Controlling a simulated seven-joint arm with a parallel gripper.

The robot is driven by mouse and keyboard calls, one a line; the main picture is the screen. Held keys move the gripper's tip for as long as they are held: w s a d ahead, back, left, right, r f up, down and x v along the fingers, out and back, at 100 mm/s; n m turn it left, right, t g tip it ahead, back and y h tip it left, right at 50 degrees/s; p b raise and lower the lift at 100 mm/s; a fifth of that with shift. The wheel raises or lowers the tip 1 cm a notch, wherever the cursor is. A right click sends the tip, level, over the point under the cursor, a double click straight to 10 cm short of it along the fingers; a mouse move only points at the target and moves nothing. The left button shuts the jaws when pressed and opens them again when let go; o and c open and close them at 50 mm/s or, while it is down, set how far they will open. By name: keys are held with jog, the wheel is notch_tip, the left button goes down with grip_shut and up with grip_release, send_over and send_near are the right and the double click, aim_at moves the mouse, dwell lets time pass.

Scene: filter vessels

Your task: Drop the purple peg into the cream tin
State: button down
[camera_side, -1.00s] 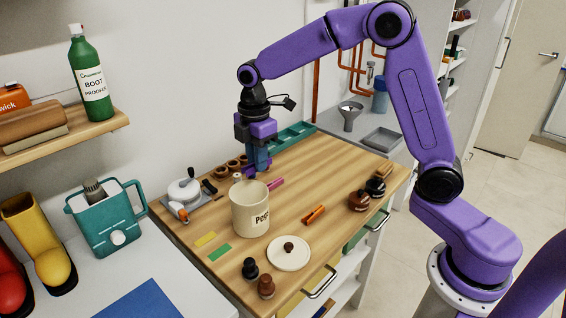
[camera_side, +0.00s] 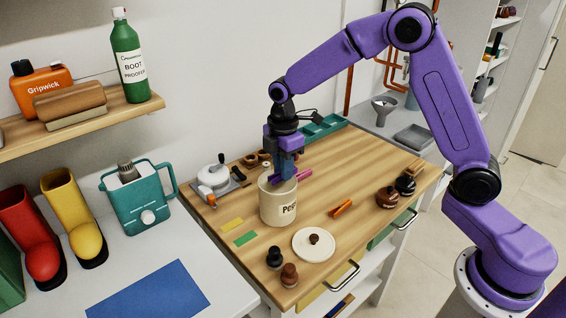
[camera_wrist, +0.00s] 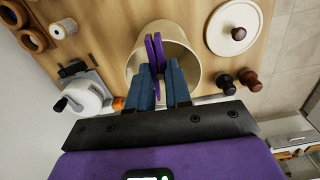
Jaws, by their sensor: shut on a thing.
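My gripper (camera_side: 286,174) is at the tin's mouth in the side view. Its blue fingers are shut on the purple peg (camera_side: 281,187), which shows just at the rim. In the wrist view my gripper (camera_wrist: 160,82) holds the purple peg (camera_wrist: 154,50), its two narrow legs pointing into the round mouth of the cream tin (camera_wrist: 192,60). The tin's front wall hides how far down the peg reaches in the side view.
A magenta stick (camera_side: 304,174) lies behind the tin and an orange piece (camera_side: 342,208) to its right. A cream lid with a brown knob (camera_side: 314,246) lies in front. A grey device (camera_side: 214,178) stands at left. The worktop's right middle is fairly clear.

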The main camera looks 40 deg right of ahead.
jog(key=c, duration=1)
grip_release()
notch_tip(320, 180, up, 17)
jog(key=shift+r, duration=0.2)
